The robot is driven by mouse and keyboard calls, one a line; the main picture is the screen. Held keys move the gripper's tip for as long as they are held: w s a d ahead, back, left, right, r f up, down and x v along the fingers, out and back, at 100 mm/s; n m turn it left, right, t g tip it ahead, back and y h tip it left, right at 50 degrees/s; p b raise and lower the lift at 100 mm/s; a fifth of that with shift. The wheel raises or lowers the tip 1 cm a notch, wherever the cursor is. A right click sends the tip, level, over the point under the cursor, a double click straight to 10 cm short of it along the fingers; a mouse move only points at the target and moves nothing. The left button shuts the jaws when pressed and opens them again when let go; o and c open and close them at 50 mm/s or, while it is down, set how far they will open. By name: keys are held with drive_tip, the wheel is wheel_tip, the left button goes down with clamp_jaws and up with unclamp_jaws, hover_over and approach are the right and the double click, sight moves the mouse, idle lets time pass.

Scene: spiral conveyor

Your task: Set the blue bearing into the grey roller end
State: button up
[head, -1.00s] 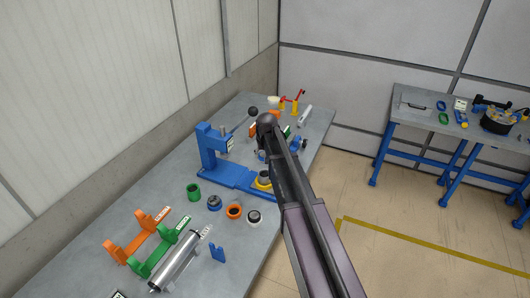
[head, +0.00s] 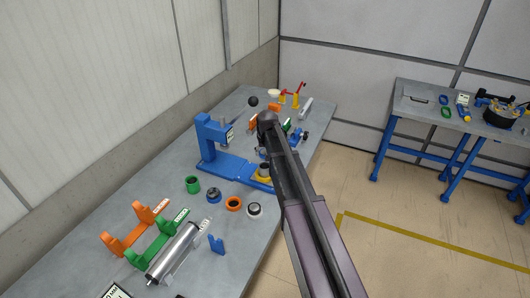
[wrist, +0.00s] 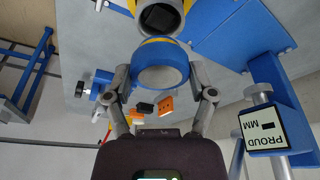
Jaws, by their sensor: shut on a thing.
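My gripper (wrist: 162,82) is shut on the blue bearing (wrist: 160,76), a round piece with a blue rim and a pale grey-blue face, seen in the wrist view. The grey roller end (wrist: 183,8), an open ring with a dark bore, sits in a yellow collar just above the bearing in that picture. The bearing overlaps the near edge of the collar, and I cannot tell how large the gap is. In the head view the roller end (head: 264,169) shows at the blue press base, left of my arm.
The blue press (head: 212,140) stands beside the roller end; its PROUD MM sign (wrist: 268,130) is close on the right in the wrist view. A green cup (head: 192,185), an orange ring (head: 233,204) and a silver roller (head: 174,254) lie nearer on the grey bench.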

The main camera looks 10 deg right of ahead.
drive_tip(key=shift+f+b, duration=1.05)
drive_tip(key=shift+f, duration=0.3)
drive_tip(key=shift+f+b, duration=0.9)
drive_tip(key=shift+b, duration=0.05)
idle(1.5)
drive_tip(key=o, duration=0.9)
drive_tip(key=shift+c, duration=0.2)
drive_tip(key=shift+r, duration=0.2)
